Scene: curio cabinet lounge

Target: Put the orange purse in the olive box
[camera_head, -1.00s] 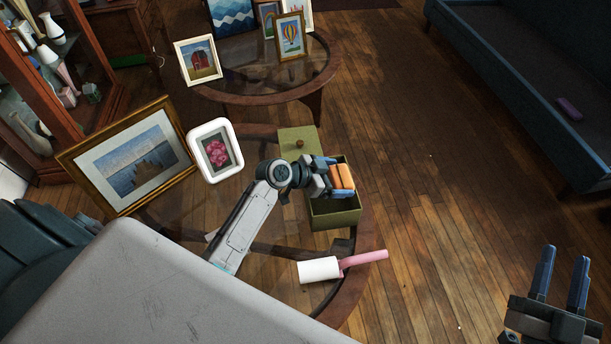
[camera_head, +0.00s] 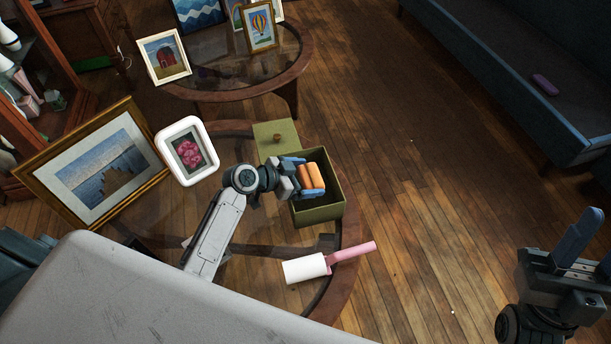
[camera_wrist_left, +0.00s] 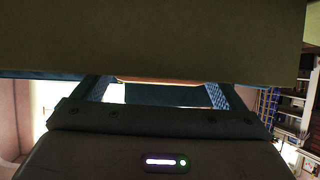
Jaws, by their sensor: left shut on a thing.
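The orange purse (camera_head: 313,175) is between the fingers of my left gripper (camera_head: 302,177), which is shut on it. The olive box (camera_head: 322,213) stands open on the round glass-topped table, and the purse is over its opening. I cannot tell how far the purse reaches inside. In the left wrist view a broad olive surface (camera_wrist_left: 160,40) fills the top, with only a thin orange strip of the purse (camera_wrist_left: 155,80) below it. My right gripper (camera_head: 588,245) is open and empty at the lower right, clear of the table.
An olive lid with a knob (camera_head: 270,132) lies behind the box. A lint roller with a pink handle (camera_head: 350,252) lies in front of it. A white-framed flower picture (camera_head: 188,152) and a large gold-framed picture (camera_head: 95,165) stand to the left. Wooden floor is free to the right.

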